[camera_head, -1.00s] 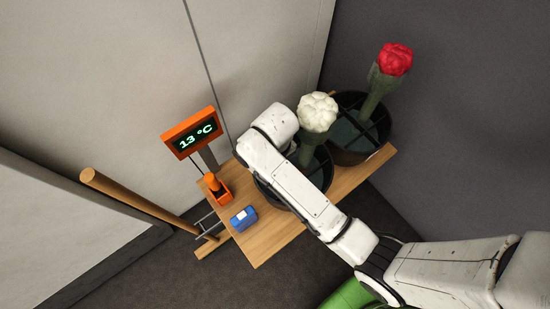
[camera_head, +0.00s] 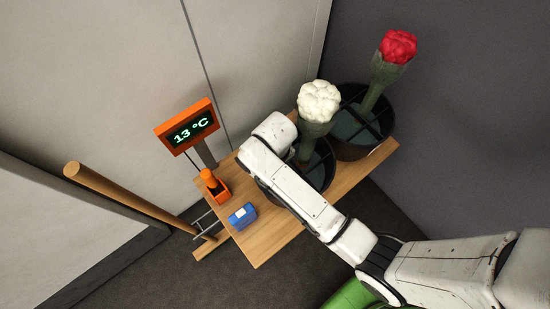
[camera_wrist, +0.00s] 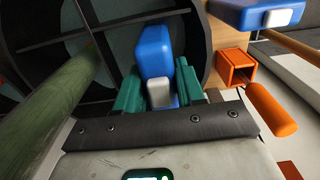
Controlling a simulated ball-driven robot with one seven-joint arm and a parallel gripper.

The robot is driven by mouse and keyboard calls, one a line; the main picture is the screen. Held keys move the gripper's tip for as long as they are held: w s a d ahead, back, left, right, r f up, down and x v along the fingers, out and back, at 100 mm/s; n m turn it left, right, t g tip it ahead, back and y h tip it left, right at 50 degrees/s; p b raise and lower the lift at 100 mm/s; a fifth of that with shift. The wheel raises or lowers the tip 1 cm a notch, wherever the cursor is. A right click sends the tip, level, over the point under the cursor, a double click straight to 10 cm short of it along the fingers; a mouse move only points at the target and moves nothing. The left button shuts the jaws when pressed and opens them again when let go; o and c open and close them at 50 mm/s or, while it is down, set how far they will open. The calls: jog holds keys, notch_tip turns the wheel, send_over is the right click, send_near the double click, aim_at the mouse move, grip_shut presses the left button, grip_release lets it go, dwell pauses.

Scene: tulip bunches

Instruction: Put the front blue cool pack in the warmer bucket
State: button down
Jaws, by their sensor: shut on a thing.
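My gripper (camera_wrist: 160,94) is shut on a blue cool pack (camera_wrist: 154,50) with a pale label, between its green fingers. In the wrist view, the pack shows against the inside of a black divided bucket (camera_wrist: 90,20); I cannot tell how deep it is. In the head view, my arm hides gripper and held pack at the bucket with white flowers (camera_head: 324,178). A second bucket (camera_head: 350,150) with red flowers stands behind it to the right. Another blue cool pack (camera_head: 242,216) lies on the table. The orange display (camera_head: 188,127) reads 13 °C; which bucket this refers to is unclear.
The wooden table (camera_head: 265,245) has a bare front strip. An orange holder with an orange-handled tool (camera_head: 214,187) stands below the display. A wooden pole (camera_head: 130,200) slants at the left. A green stem (camera_wrist: 55,95) is close left of my gripper.

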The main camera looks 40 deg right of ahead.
jog(key=c, duration=0.6)
grip_release()
notch_tip(320, 180, up, 11)
jog(key=shift+f, duration=0.1)
dwell(0.7)
jog(key=s+d+f, duration=0.1)
jog(key=s+d, duration=0.2)
jog(key=s, duration=0.5)
jog(key=s+d+f+t, duration=0.1)
jog(key=s+d, duration=0.3)
jog(key=s, duration=0.4)
jog(key=shift+s+m, duration=0.25)
jog(key=shift+m, duration=0.15)
